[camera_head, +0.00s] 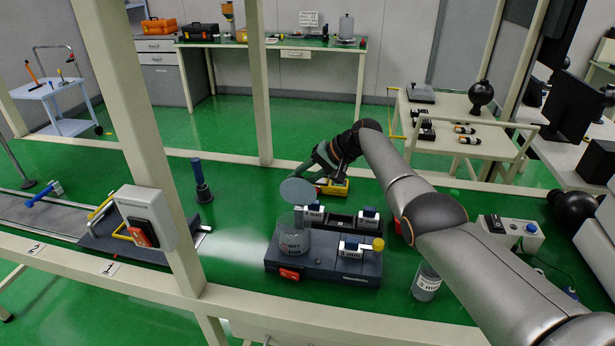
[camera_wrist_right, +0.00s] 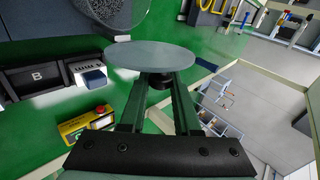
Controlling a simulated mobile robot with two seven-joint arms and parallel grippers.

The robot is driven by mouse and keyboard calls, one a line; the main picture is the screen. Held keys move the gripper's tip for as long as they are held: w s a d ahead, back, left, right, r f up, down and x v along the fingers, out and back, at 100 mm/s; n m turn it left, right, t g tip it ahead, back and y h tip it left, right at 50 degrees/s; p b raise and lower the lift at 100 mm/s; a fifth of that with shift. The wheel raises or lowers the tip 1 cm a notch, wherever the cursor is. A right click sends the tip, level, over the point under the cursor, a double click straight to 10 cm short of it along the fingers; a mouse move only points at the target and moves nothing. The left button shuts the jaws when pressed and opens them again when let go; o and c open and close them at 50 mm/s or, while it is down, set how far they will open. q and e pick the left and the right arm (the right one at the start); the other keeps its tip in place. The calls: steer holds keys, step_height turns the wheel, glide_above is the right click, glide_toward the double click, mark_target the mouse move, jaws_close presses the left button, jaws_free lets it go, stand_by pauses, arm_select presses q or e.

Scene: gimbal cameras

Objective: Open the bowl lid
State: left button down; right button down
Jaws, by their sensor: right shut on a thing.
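The bowl lid (camera_head: 297,191), a thin grey disc, is held up off the clear bowl (camera_head: 291,238) and tilted in the head view. The bowl stands on the left part of a dark grey station (camera_head: 325,266), and its top is uncovered. My right gripper (camera_head: 308,172) is behind the lid, partly hidden by it. In the right wrist view the gripper (camera_wrist_right: 160,82) is shut on the knob under the lid disc (camera_wrist_right: 150,55). My left gripper is in neither view.
The station carries blue-and-white blocks (camera_head: 368,218) and a yellow knob (camera_head: 378,244). A yellow box (camera_head: 335,188) sits behind it. A labelled jar (camera_head: 427,282) stands to the right, close to my arm. A frame post (camera_head: 140,130) rises at left.

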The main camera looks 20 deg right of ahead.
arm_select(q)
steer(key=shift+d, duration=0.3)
arm_select(e)
steer(key=shift+f, duration=0.1)
steer(key=c, duration=0.6)
jaws_free()
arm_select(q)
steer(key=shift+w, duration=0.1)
arm_select(e)
steer(key=shift+d, duration=0.1)
arm_select(q)
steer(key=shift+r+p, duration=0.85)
steer(key=shift+p, duration=0.05)
arm_select(e)
steer(key=shift+v, duration=6.2)
